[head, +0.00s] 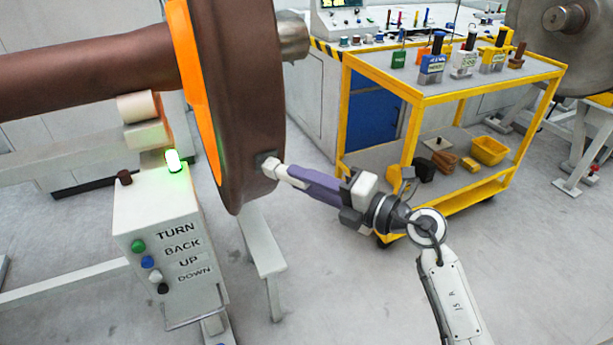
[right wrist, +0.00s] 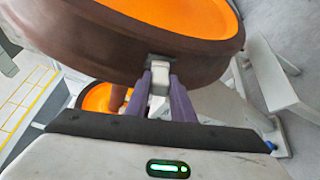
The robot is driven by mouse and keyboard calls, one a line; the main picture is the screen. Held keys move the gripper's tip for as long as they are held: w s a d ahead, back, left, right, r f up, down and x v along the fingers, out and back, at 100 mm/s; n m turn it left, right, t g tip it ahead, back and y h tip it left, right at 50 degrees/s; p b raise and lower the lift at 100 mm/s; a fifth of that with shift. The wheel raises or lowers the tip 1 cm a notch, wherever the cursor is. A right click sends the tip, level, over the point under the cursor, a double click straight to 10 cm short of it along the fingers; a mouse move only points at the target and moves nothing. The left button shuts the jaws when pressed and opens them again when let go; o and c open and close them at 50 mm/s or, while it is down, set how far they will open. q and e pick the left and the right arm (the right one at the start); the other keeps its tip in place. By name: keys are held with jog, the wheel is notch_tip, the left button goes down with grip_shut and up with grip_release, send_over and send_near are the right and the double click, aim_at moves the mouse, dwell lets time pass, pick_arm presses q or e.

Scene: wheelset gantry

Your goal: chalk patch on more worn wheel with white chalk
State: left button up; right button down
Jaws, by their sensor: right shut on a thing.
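A large brown wheel (head: 243,75) with an orange inner face stands at the centre left of the head view; its rim also fills the top of the right wrist view (right wrist: 95,45). A small dark grey patch (head: 266,157) shows on its tread, also in the right wrist view (right wrist: 160,60). My right gripper (head: 291,174), with purple fingers, is shut on a white chalk (head: 276,167). The chalk's tip is at the patch and seems to touch it. The chalk also shows between the fingers in the right wrist view (right wrist: 159,83). My left gripper is not in view.
A control box (head: 165,230) marked TURN, BACK, UP, DOWN, with a green lamp (head: 172,160), stands left of the wheel. A yellow-framed cart (head: 420,98) with labelled holders and tools stands behind my right arm. Another wheel (head: 585,45) is at the far right.

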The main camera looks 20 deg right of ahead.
jog(key=r+p, duration=0.1)
jog(key=p, duration=0.3)
jog(key=s+r+p, duration=0.1)
jog(key=r+p, duration=0.1)
jog(key=p, duration=0.2)
jog(key=shift+a+r+p, duration=0.15)
jog(key=shift+r+p, duration=0.1)
jog(key=shift+p, duration=0.35)
notch_tip(320, 180, down, 7)
jog(key=w+b, duration=0.2)
jog(key=b, duration=0.2)
jog(key=shift+b, duration=0.35)
dwell(1.1)
jog(key=shift+s, duration=0.1)
jog(key=shift+s+f, duration=0.25)
jog(key=shift+s, duration=0.7)
jog(key=shift+s+f, duration=0.25)
jog(key=shift+s, duration=0.75)
jog(key=shift+s+f, duration=0.25)
jog(key=shift+s, duration=0.7)
